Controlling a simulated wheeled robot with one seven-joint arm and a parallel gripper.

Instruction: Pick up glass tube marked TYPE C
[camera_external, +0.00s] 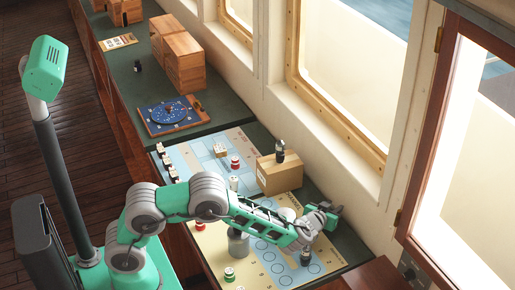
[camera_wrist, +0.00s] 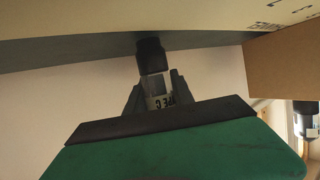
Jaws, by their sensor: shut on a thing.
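My gripper (camera_external: 308,240) is at the right end of my arm, low over the near right part of the printed mat (camera_external: 262,262). In the wrist view my gripper (camera_wrist: 152,92) is shut on a glass tube (camera_wrist: 154,60) with dark ends and a white label, on which "PE C" shows. The fingers hide part of the tube. In the external view the dark lower part of the tube (camera_external: 305,257) shows below my gripper, close to the mat's printed circles. Whether it touches the mat I cannot tell.
A cardboard box (camera_external: 279,174) stands beyond my arm, with another dark-capped tube (camera_external: 279,152) on top. Red-and-white (camera_external: 235,163) and green-and-white (camera_external: 229,274) small containers stand on the mat. A grey cylinder (camera_external: 238,243) stands under my arm. The window wall bounds the right side.

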